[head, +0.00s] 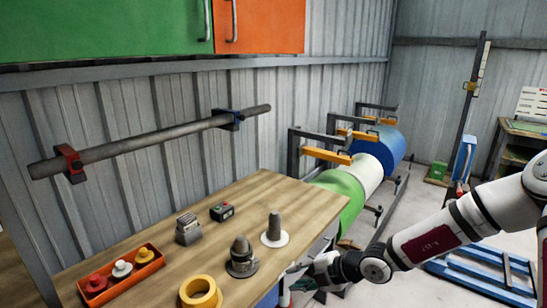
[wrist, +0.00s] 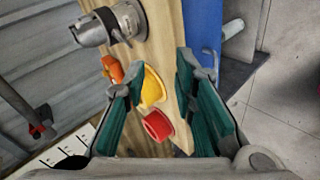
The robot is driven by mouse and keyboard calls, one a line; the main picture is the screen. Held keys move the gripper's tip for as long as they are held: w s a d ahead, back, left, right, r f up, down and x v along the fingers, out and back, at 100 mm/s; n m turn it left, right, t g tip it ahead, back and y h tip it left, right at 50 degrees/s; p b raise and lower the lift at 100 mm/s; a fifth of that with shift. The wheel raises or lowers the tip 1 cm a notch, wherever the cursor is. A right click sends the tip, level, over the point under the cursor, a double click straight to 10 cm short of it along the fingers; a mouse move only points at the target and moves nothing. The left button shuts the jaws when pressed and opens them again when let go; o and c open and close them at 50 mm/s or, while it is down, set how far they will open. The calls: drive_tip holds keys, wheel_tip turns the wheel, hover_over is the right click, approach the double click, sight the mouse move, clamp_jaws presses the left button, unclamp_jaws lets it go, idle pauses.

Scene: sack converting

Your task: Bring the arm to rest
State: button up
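My arm (head: 425,240) reaches in from the right in the head view. It ends at my gripper (head: 292,278), low beside the right edge of the wooden bench (head: 255,195). In the head view the fingers are small and partly hidden. In the wrist view my gripper (wrist: 160,85) shows two green fingers spread wide apart. Nothing is held between them. Beyond and below the fingers are the bench edge, a yellow piece (wrist: 153,88) and a red piece (wrist: 157,125).
The bench carries an orange tray (head: 128,279), a yellow ring (head: 200,292), a dark-based grey fitting (head: 241,258) and a grey cone on a white disc (head: 274,232). Coloured rolls (head: 362,172) stand behind. A blue pallet (head: 480,275) lies on the floor at right.

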drive_tip(key=s+r+n+g+h, duration=0.15)
drive_tip(key=s+r+n, duration=0.35)
drive_tip(key=r+n, duration=0.6)
drive_tip(key=s+r+n+h, duration=0.2)
drive_tip(key=s+r+n, duration=0.4)
drive_tip(key=n, duration=0.9)
drive_tip(key=s+d+r+n+h, duration=0.2)
drive_tip(key=s+d+r+n, duration=0.4)
drive_tip(key=s+n, duration=0.3)
drive_tip(key=s+d+r+n+t+h, duration=0.1)
drive_tip(key=s+d+r+n+h, duration=0.2)
drive_tip(key=s+d+r+n, duration=0.3)
drive_tip(key=s+n, duration=0.4)
drive_tip(key=shift+s+d+r, duration=0.15)
drive_tip(key=shift+d+r, duration=0.1)
drive_tip(key=shift+r, duration=0.1)
drive_tip(key=shift+h, duration=0.25)
